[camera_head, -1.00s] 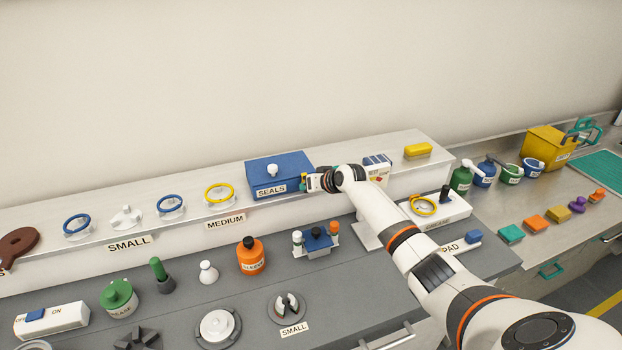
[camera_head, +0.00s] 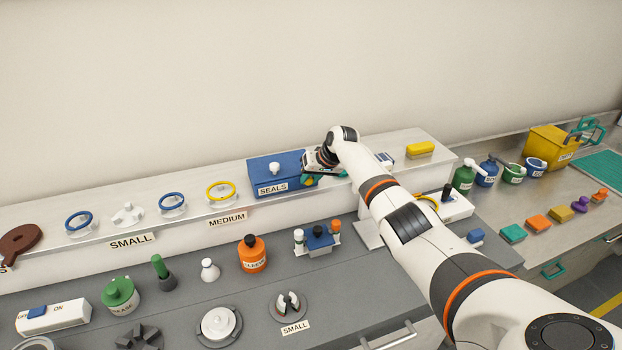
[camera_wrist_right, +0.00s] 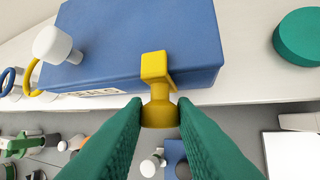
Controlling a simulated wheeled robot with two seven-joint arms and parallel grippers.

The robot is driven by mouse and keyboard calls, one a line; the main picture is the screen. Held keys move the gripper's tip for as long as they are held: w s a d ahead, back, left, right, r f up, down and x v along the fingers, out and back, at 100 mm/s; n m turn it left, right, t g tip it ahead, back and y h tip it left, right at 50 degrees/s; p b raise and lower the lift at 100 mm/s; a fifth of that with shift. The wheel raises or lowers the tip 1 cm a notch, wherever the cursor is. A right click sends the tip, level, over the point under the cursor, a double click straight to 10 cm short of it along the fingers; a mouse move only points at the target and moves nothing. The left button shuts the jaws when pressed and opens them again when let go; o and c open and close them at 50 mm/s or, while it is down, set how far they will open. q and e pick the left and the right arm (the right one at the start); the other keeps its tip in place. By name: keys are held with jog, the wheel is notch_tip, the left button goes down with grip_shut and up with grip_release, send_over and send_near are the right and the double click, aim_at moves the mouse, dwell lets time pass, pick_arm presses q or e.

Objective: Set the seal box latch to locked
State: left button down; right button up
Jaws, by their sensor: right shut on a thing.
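The seal box (camera_head: 258,170) is blue, has a SEALS label and a white lid knob (camera_head: 272,169), and stands on the raised shelf. It fills the upper part of the right wrist view (camera_wrist_right: 135,40). Its yellow latch (camera_wrist_right: 156,68) sits on the front edge, with its square upper part against the box and its round knob toward me. My right gripper (camera_head: 311,181) is at the box's right front, with its green fingertips (camera_wrist_right: 160,116) shut on the latch knob. My left gripper is not in view.
Blue and yellow rings (camera_head: 221,192) stand left of the box on the shelf. A yellow block (camera_head: 419,150) lies to the right. Below are an orange bottle (camera_head: 251,256) and a small rack with a blue body (camera_head: 318,239). The wall behind is bare.

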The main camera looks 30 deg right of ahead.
jog(key=o, duration=1)
jog(key=shift+r, duration=0.1)
jog(key=b+v, duration=0.2)
jog(key=v, duration=0.9)
jog(key=shift+s+r, duration=0.15)
jog(key=shift+r, duration=0.2)
